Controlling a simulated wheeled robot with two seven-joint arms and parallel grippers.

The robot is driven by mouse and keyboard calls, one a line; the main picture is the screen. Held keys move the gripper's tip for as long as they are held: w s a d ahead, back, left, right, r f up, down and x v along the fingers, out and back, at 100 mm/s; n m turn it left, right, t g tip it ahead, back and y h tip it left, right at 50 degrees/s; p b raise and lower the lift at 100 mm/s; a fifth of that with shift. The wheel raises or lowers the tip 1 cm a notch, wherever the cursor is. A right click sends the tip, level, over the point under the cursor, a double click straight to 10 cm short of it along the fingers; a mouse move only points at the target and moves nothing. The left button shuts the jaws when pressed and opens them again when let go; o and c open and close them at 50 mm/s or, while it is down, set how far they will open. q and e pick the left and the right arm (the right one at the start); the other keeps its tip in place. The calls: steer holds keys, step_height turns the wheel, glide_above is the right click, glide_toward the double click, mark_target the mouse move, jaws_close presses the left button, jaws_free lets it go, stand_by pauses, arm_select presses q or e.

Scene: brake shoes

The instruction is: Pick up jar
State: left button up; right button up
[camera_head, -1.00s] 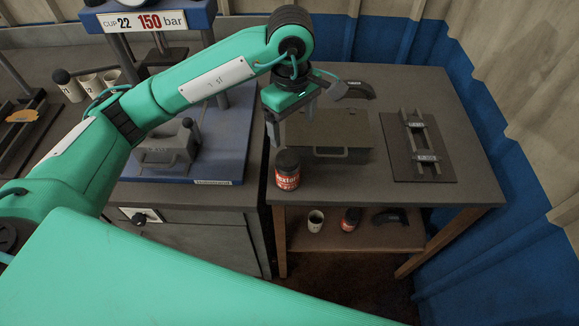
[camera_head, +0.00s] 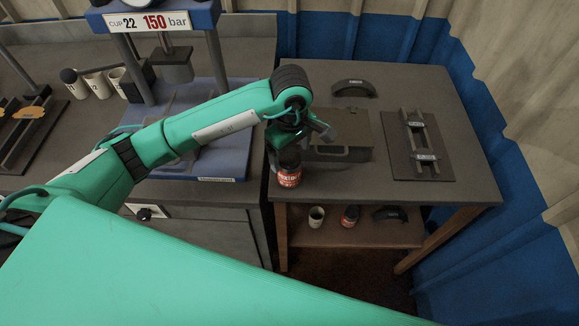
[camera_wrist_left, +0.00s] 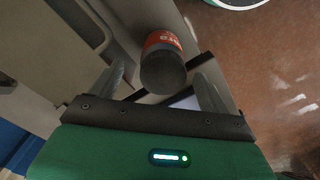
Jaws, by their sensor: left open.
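The jar (camera_head: 289,176), with a red label and a dark lid, stands upright at the front left corner of the side table (camera_head: 400,85). My left gripper (camera_head: 287,155) is right at the jar's top and hides part of the lid. In the left wrist view the jar (camera_wrist_left: 163,58) shows lid-first between the two spread fingers of my open left gripper (camera_wrist_left: 163,88). I cannot tell whether either finger touches it. My right gripper is not in view.
A grey case (camera_head: 345,140) with a handle lies just right of the gripper. A brake shoe (camera_head: 354,88) and a rail fixture (camera_head: 422,150) are beyond. The lower shelf holds a cup (camera_head: 316,216), another red jar (camera_head: 350,216) and a brake shoe (camera_head: 390,214). A press (camera_head: 165,18) stands left.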

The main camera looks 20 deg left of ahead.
mark_target(288, 178)
arm_select(q)
steer(key=shift+s+a+f+p, duration=0.1)
steer(key=shift+f+p, duration=0.4)
steer(key=shift+f, duration=1.3)
steer(key=c, duration=1.3)
steer(key=shift+r, duration=0.1)
